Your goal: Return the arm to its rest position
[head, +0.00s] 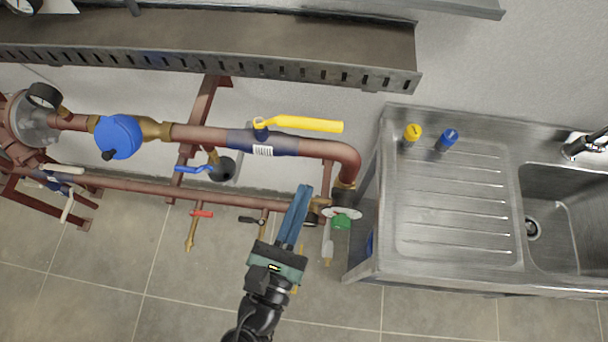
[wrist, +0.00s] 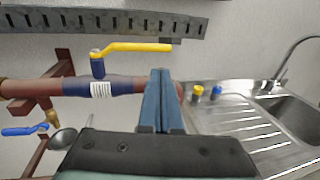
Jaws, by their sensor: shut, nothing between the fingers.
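My gripper (head: 304,190) is in front of the pipework, with its blue fingers together and nothing between them. In the wrist view the gripper (wrist: 160,72) points toward the red-brown pipe (wrist: 35,89) and the wall. From the head it overlaps the lower pipe (head: 130,190) near its right end. I cannot tell whether it touches any pipe. A valve with a yellow lever (head: 305,124) sits on the upper pipe (head: 200,134), above the gripper in the picture. The yellow lever also shows in the wrist view (wrist: 140,47), up and left of the fingers.
A steel sink unit (head: 390,240) stands at the right, with a yellow cap (head: 412,133) and a blue cap (head: 448,139) on its drainboard. A perforated metal tray (head: 260,68) runs above. Blue (head: 190,169) and red (head: 202,213) valve handles are left. Tiled floor (head: 440,315) is clear in front.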

